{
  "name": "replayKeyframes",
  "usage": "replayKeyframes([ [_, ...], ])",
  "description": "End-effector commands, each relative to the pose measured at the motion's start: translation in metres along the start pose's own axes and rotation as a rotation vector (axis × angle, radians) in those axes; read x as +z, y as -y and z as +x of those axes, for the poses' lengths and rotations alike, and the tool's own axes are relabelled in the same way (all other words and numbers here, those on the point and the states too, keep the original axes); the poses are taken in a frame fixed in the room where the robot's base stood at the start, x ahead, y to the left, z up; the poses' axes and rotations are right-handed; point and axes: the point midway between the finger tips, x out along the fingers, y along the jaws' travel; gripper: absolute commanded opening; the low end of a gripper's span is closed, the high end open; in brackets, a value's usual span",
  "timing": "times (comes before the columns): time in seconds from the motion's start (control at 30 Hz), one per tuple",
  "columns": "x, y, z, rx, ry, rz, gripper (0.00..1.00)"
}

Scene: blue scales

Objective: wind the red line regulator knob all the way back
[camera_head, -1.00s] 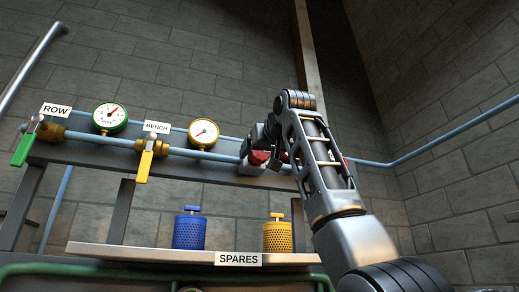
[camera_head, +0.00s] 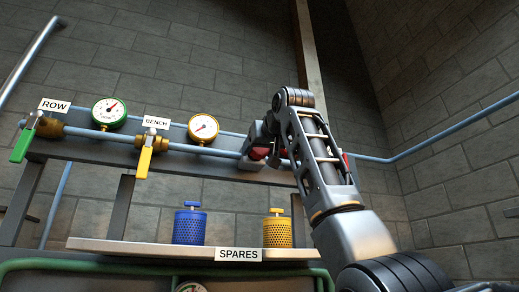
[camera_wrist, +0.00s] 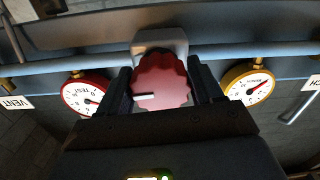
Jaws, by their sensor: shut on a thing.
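The red scalloped knob (camera_wrist: 158,84) sits in the middle of the wrist view, with a white mark pointing left, in front of a pale grey block (camera_wrist: 160,42). My gripper (camera_wrist: 162,80) has one dark finger on each side of the knob and is shut on it. My gripper (camera_head: 262,140) and arm hide the rest there.
A yellow-rimmed gauge (camera_head: 203,128) and green-rimmed gauge (camera_head: 109,112) stand along the pipe. Yellow (camera_head: 144,160) and green (camera_head: 23,143) levers hang left of the knob. A shelf (camera_head: 130,247) below holds blue (camera_head: 189,226) and yellow (camera_head: 277,230) spares.

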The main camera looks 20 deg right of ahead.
Motion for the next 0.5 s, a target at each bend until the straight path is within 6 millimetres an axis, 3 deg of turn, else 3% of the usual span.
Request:
replayKeyframes([
  [0.2,-0.0003,-0.0002,0.0000,0.001,0.000,-0.117,0.35],
  [0.47,-0.0006,0.0001,0.0000,0.000,-0.001,-0.129,0.35],
  [0.5,-0.0006,0.0001,0.0000,0.000,-0.001,-0.129,0.66],
])
